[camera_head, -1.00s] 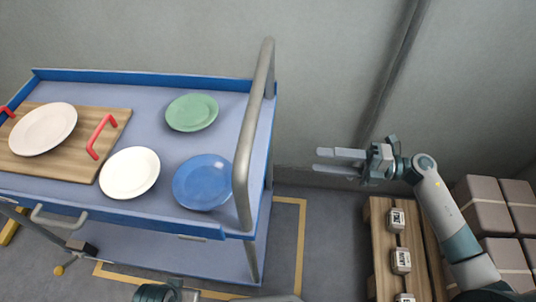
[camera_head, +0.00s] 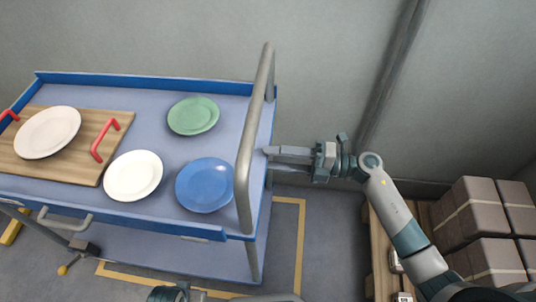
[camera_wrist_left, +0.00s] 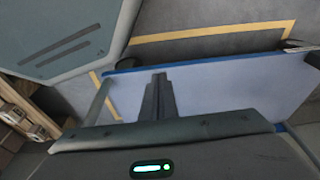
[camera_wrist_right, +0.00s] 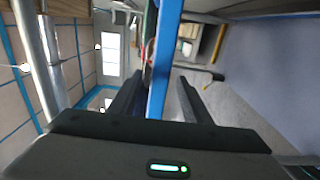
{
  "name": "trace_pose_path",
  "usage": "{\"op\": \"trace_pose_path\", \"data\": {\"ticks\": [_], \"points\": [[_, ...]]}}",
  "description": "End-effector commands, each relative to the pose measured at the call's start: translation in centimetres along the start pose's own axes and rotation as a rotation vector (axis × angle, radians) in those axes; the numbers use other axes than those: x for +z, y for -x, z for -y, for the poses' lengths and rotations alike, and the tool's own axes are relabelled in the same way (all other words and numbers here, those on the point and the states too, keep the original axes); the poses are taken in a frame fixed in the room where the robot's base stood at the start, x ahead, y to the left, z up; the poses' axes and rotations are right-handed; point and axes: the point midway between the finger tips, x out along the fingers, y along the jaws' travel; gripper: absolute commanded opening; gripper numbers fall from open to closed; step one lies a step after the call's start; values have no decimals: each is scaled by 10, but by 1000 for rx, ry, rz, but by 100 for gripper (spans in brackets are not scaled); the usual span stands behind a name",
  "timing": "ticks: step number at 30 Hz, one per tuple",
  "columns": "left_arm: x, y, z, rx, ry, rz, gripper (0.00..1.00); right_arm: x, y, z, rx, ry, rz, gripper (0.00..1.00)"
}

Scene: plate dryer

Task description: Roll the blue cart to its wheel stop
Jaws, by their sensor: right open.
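The blue cart (camera_head: 150,83) stands at the left of the head view, with a grey tubular handle (camera_head: 246,150) at its right end. My right gripper (camera_head: 268,153) is open, its fingertips at the cart's right end by the handle. In the right wrist view the cart's blue edge (camera_wrist_right: 160,75) shows between the open fingers; contact cannot be told. My left gripper (camera_wrist_left: 157,97) shows in the left wrist view with its fingers together and nothing visible between them, in front of the cart's lower shelf (camera_wrist_left: 215,88). A yellow block (camera_head: 12,228), perhaps the wheel stop, is at far left.
The cart carries a wooden board (camera_head: 85,165) with red handles, plus white, green and blue (camera_head: 205,185) plates. Yellow lines (camera_head: 300,240) mark the floor around it. Boxes (camera_head: 490,220) and a wooden pallet (camera_head: 372,250) stand at right.

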Motion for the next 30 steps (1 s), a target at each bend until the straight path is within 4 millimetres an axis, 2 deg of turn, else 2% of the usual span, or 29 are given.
{"op": "trace_pose_path", "data": {"ticks": [3, 7, 18, 19, 20, 24, 30], "points": [[2, -7, 0, 1, 0, 2, 0, 0, -18, -1, 1, 0, 0, 44], [5, -12, 0, 1, 0, 4, 0, 0, -28, -1, 0, 1, 1, 44], [5, -15, 0, 1, -1, 2, 0, 0, -33, 0, -1, 0, 1, 44], [5, -15, 0, 1, -1, 2, 0, 0, -33, 0, -1, 0, 1, 41], [5, -15, 0, 1, -1, 2, 0, 0, -33, 0, -1, 0, 1, 34], [5, -15, 0, 1, -1, 2, 0, 0, -33, 1, -1, 0, 1, 1], [6, -15, 0, 1, -1, 3, 0, 0, -32, 1, -1, 0, 1, 0]]}}
